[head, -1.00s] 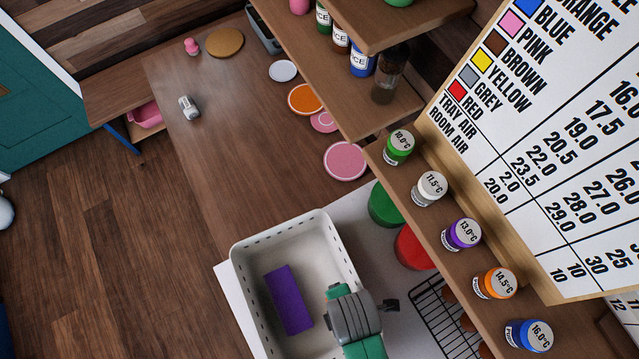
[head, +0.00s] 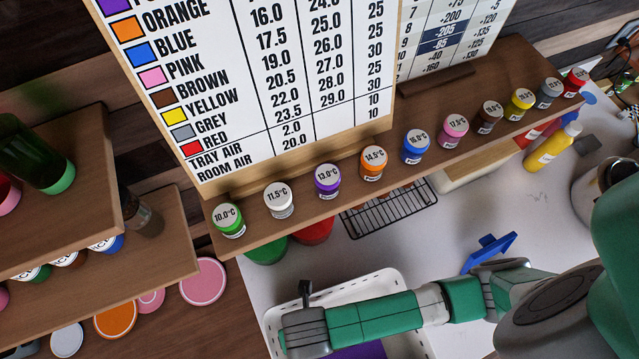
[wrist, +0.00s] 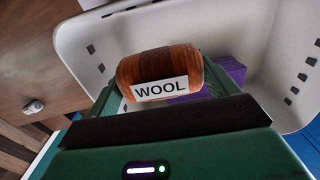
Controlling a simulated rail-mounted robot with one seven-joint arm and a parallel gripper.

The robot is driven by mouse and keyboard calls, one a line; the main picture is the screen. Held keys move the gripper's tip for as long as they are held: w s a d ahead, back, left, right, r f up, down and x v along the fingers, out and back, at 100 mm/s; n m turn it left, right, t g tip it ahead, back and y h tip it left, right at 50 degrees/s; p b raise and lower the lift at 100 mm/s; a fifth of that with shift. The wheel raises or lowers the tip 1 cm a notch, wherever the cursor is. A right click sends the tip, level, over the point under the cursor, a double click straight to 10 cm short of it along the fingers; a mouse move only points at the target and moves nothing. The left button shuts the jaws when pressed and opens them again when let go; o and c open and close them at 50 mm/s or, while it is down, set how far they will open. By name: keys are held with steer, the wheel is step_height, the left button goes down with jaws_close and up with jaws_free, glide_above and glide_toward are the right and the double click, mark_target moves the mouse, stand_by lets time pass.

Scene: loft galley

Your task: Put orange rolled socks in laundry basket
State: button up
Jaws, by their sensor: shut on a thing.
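An orange-brown roll labelled WOOL (wrist: 160,68), which looks like the rolled socks, sits between the two green fingers of my gripper (wrist: 160,84) in the wrist view. My gripper is shut on it. The white laundry basket (wrist: 84,36), with slotted walls, lies beyond and below the roll in the wrist view. It also shows at the bottom of the head view (head: 378,284), partly covered by my green arm. My fingers and the roll are hidden in the head view.
A purple block (wrist: 228,70) lies in the basket. Above the basket in the head view, a shelf (head: 250,235) carries several colour-lidded jars, with a black wire rack (head: 390,210) below it. A yellow bottle (head: 552,148) stands at the right on the white counter.

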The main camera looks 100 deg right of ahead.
steer(key=shift+s, duration=0.2)
step_height(320, 180, down, 10)
stand_by(0.4)
steer(key=o, duration=0.8)
step_height(320, 180, up, 12)
steer(key=shift+r, duration=0.1)
steer(key=shift+w, duration=0.1)
